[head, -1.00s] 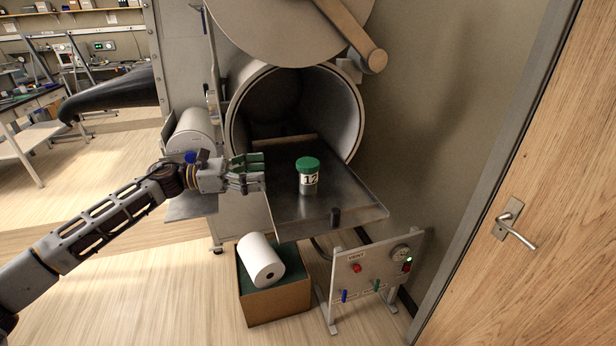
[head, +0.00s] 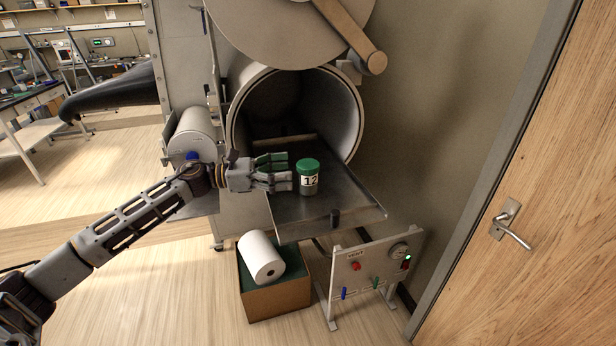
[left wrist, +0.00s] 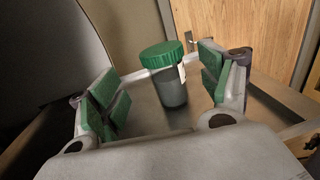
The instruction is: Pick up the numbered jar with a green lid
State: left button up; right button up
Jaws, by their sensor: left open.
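The jar (head: 308,179) has a green lid and a white label reading 12. It stands upright on the metal tray (head: 340,205) in front of the round chamber opening. My left gripper (head: 285,177) is open and level with the jar, just to its left, with the fingertips close to it. In the left wrist view the jar (left wrist: 168,78) stands between and beyond the green-padded fingers of the gripper (left wrist: 162,95), with no clear contact. My right gripper is not in view.
The round chamber (head: 295,110) opens behind the tray, its door (head: 290,30) raised above. A cardboard box (head: 275,298) with a white roll (head: 262,258) and a control panel (head: 370,268) stand below. A wooden door (head: 540,200) is at right.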

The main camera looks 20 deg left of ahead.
pick_arm(q)
jog(key=shift+w+d, duration=0.2)
jog(key=shift+d, duration=0.3)
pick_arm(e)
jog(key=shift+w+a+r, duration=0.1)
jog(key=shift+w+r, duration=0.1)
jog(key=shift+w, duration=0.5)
